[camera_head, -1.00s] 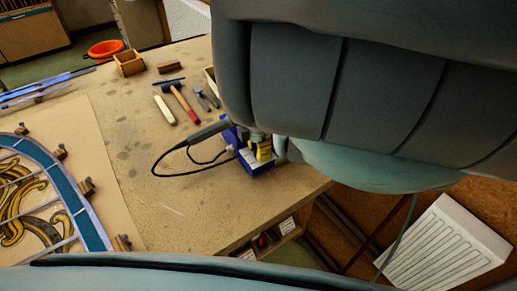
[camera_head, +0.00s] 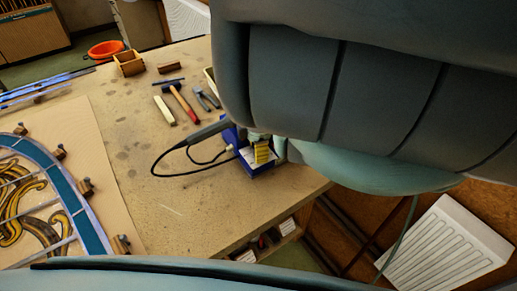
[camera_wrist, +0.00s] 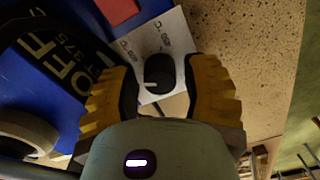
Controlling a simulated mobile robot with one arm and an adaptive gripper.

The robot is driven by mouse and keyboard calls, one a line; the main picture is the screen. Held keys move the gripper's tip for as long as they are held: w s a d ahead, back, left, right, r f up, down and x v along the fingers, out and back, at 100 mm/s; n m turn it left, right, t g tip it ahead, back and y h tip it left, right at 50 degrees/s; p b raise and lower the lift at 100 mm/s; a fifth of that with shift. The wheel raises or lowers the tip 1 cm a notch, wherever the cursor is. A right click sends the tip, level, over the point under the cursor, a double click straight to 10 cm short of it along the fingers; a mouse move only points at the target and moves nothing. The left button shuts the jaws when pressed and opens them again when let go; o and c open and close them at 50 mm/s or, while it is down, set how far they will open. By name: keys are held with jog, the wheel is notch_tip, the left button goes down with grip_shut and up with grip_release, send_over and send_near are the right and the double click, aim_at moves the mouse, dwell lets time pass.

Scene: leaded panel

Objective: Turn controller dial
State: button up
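The controller is a blue box (camera_head: 258,170) near the table's right front edge, mostly hidden behind my arm. In the wrist view its blue body (camera_wrist: 40,75) carries large "OFF" and "375" lettering. The black dial (camera_wrist: 158,72), with a pale pointer mark, sits on a white panel (camera_wrist: 178,42) with printed markings. My gripper (camera_wrist: 162,80) has its yellow ribbed fingers on either side of the dial, with a visible gap at each side. It is open and holds nothing. In the head view only a yellow finger (camera_head: 262,153) shows beside the controller.
A black-handled iron (camera_head: 208,133) with a looping cable lies left of the controller. A hammer (camera_head: 184,104), pliers and small blocks lie farther back. The leaded panel (camera_head: 45,205) is at left. Bare table lies between. A radiator (camera_head: 446,248) stands beyond the right edge.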

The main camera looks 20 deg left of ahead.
jog(key=shift+r, duration=0.1)
notch_tip(320, 180, up, 6)
jog(key=shift+w, duration=0.1)
jog(key=shift+r, duration=0.6)
dwell(0.5)
